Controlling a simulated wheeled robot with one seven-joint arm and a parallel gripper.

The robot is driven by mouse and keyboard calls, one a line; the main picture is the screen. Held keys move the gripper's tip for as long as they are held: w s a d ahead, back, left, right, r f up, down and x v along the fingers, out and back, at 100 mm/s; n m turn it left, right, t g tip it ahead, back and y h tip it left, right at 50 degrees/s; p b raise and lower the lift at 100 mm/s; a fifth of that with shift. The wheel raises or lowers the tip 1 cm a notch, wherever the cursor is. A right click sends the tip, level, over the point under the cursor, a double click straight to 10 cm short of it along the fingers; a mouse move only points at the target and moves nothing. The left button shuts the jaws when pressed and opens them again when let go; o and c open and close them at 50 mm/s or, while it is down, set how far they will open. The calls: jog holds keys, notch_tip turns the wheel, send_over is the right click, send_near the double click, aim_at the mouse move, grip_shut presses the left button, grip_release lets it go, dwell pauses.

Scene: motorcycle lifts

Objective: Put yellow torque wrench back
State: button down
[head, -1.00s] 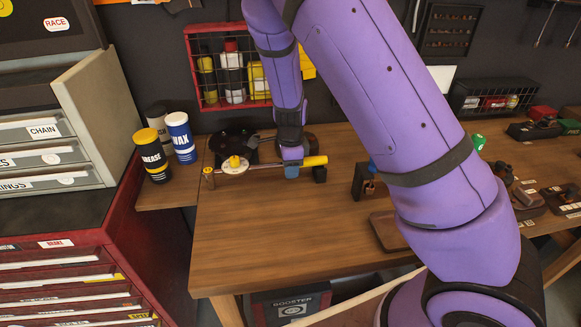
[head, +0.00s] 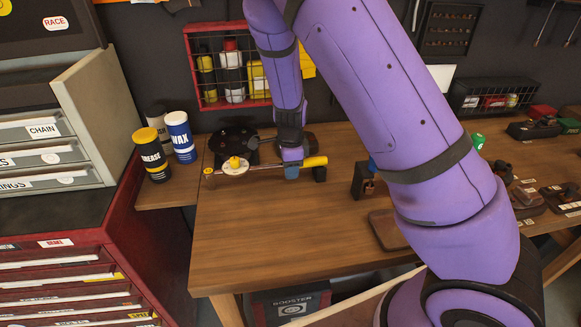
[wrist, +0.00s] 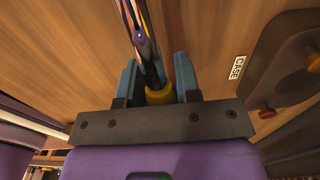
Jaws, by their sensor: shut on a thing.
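The yellow torque wrench (head: 316,161) lies level across the back of the wooden bench in the head view, with its yellow grip at the right and a pale round dial with a yellow knob (head: 235,166) at the left. My gripper (head: 291,170) is lowered over it from above, beside the yellow grip. In the wrist view, the two blue fingers of my gripper (wrist: 157,82) stand on either side of the wrench's dark shaft and a yellow part (wrist: 159,96). A small dark block (head: 320,175) sits under the grip end, and a wooden peg (head: 208,178) stands at the dial end.
A dark round fixture (head: 232,143) stands just behind the wrench. Grease (head: 152,158) and wax (head: 181,140) cans stand left. A red wire rack (head: 215,103) hangs behind. The bench front (head: 270,235) is clear. A dark tray labelled CASE (wrist: 285,65) shows in the wrist view.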

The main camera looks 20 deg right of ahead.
jog(key=shift+f, duration=0.2)
jog(key=c, duration=0.8)
grip_release()
jog(key=shift+o, duration=0.2)
jog(key=shift+r, duration=0.1)
notch_tip(320, 180, up, 11)
jog(key=shift+f, duration=0.2)
